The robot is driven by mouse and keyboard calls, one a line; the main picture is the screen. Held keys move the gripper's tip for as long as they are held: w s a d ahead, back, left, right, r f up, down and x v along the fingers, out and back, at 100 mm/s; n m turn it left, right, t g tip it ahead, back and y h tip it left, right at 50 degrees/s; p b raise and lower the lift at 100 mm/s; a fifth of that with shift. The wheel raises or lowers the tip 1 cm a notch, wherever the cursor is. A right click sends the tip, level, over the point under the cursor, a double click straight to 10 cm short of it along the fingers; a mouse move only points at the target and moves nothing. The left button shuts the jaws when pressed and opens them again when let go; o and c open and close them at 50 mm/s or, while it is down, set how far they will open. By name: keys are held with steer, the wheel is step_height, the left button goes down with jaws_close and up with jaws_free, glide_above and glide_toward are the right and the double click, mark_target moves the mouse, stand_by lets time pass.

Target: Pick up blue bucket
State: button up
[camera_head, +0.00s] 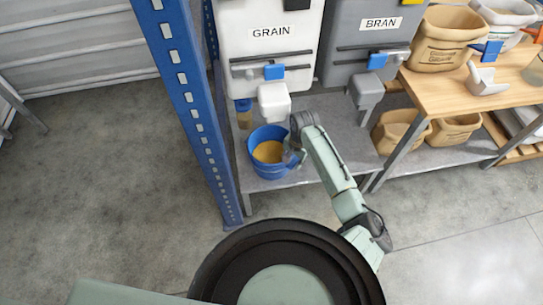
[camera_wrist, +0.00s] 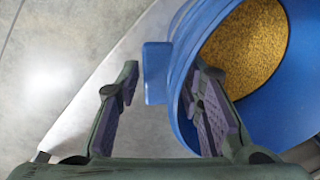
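The blue bucket (camera_head: 257,173) stands upright on the grey lower shelf under the grain hopper, with yellow grain inside. In the wrist view the bucket (camera_wrist: 180,100) fills the right side, and a blue tab sticks out from its wall between my fingers. My gripper (camera_head: 294,158) is at the bucket's right side in the head view. In the wrist view my gripper (camera_wrist: 165,78) is open, with the left finger outside the bucket and the right finger overlapping its rim and opening. I cannot tell whether either finger touches it.
The white grain hopper (camera_head: 270,45) and its spout (camera_head: 273,101) are above the bucket. A blue rack post (camera_head: 190,95) stands left. The grey bran hopper (camera_head: 365,40) and a wooden table (camera_head: 455,85) with sacks are right. Open floor (camera_head: 90,160) lies left.

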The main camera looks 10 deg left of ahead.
jaws_close()
steer(key=shift+r, duration=0.1)
stand_by(0.6)
